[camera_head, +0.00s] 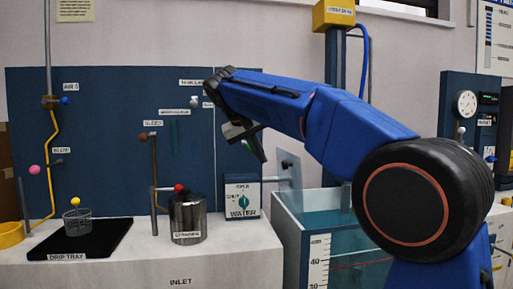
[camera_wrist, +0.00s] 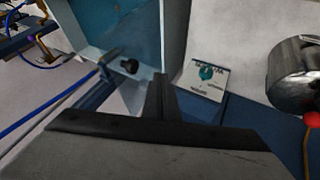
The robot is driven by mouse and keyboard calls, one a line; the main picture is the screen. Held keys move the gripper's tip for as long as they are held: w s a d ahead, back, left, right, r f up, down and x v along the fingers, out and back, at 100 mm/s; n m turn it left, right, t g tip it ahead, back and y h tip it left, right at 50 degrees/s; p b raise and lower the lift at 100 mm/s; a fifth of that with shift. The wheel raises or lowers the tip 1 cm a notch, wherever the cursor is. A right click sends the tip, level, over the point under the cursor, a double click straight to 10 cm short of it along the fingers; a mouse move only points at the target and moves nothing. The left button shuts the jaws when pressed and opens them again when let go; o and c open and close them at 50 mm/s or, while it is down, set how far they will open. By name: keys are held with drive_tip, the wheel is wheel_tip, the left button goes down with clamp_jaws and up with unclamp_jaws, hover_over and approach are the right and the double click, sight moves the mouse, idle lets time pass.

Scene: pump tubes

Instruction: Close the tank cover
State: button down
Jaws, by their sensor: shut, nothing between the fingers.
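The tank (camera_head: 290,232) stands right of the counter, with blue-green water inside and a scale on its front. Its cover (camera_head: 291,180), a clear greyish panel with a small dark knob, stands raised at the tank's back left edge, so the tank top is open. In the wrist view the tank (camera_wrist: 175,40) is at the top, and the cover's black knob (camera_wrist: 130,66) shows just left of my fingers. My gripper (camera_head: 262,158) is shut and empty, pointing down to the left of and above the cover. The shut fingers also show in the wrist view (camera_wrist: 159,85); contact with the cover cannot be told.
A WATER box (camera_head: 242,205) with a green dial stands left of the cover. A steel strainer pot (camera_head: 188,222) with a red ball is farther left. A black drip tray (camera_head: 85,240) holds a wire basket. A blue post (camera_head: 335,120) rises behind the tank.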

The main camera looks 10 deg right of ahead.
drive_tip(key=w+d+f, duration=0.1)
drive_tip(key=d+f, duration=0.1)
drive_tip(key=d, duration=0.3)
drive_tip(key=shift+w+d+f, duration=0.2)
drive_tip(key=shift+w+d, duration=0.1)
drive_tip(key=shift+d, duration=0.05)
drive_tip(key=shift+d, duration=0.1)
